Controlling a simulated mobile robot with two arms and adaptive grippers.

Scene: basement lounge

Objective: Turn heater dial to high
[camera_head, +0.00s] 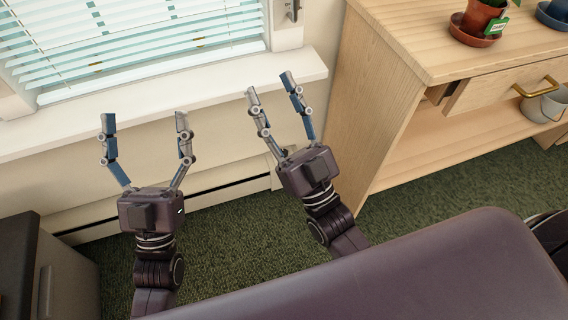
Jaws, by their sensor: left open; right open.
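A long, low cream baseboard heater (222,187) with a dark slot runs along the wall under the window. Its right end is partly behind my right gripper, and I cannot make out a dial on it. My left gripper (145,121) is open and empty, with its fingers spread in front of the wall below the window sill. My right gripper (270,88) is open and empty, its fingertips over the right part of the sill in the picture. Neither gripper is seen holding anything.
A window with blinds (130,45) and a white sill (160,100) are above the heater. A wooden cabinet (355,120) stands at right, with a potted plant (477,22) on top. A dark cabinet (22,265) is at lower left. Green carpet (225,225) lies between.

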